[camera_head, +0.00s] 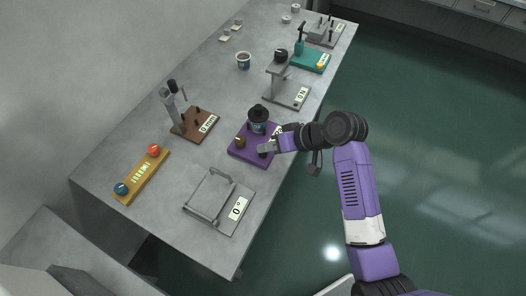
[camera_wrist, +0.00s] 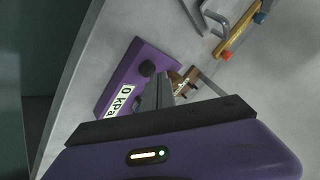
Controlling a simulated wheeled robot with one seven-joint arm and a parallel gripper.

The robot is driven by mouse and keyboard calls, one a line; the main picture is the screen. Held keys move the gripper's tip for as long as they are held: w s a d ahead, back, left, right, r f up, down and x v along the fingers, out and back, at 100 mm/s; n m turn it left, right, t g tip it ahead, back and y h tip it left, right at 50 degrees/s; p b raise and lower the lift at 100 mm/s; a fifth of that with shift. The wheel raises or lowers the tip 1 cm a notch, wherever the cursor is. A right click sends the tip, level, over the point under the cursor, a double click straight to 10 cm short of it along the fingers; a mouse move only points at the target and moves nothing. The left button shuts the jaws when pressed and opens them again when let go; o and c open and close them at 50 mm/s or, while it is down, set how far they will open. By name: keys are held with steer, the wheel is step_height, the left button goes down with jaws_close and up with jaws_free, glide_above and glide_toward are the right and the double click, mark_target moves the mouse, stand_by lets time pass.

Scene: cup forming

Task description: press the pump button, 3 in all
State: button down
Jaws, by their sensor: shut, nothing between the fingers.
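The purple unit (camera_head: 237,153) lies on the grey bench and carries a black-topped round chamber, a small brown knob (camera_head: 240,142) and a label. In the wrist view the purple unit (camera_wrist: 139,57) shows a label reading 0 kPa (camera_wrist: 119,101) and a round black knob (camera_wrist: 147,68). I cannot tell for sure which part is the pump button. My gripper (camera_head: 265,151) is over the right front part of the unit, its fingers shut and empty. In the wrist view my gripper's fingers (camera_wrist: 158,87) point at the unit beside the black knob; contact cannot be told.
A grey frame (camera_head: 219,207) marked 0° stands in front, and a yellow bar (camera_head: 142,177) with red and blue knobs lies left. A brown-based stand (camera_head: 194,124), a grey press (camera_head: 287,93) and a teal unit (camera_head: 311,60) stand farther back. The bench's right edge is near my arm.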

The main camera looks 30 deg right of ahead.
mark_target(266, 154)
steer(key=shift+f, duration=0.55)
stand_by(0.7)
steer(key=shift+r, duration=0.1)
steer(key=shift+r+p, duration=0.8)
steer(key=shift+r, duration=0.05)
step_height(266, 154, up, 5)
steer(key=p, duration=0.5)
steer(key=shift+r, duration=0.1)
stand_by(0.6)
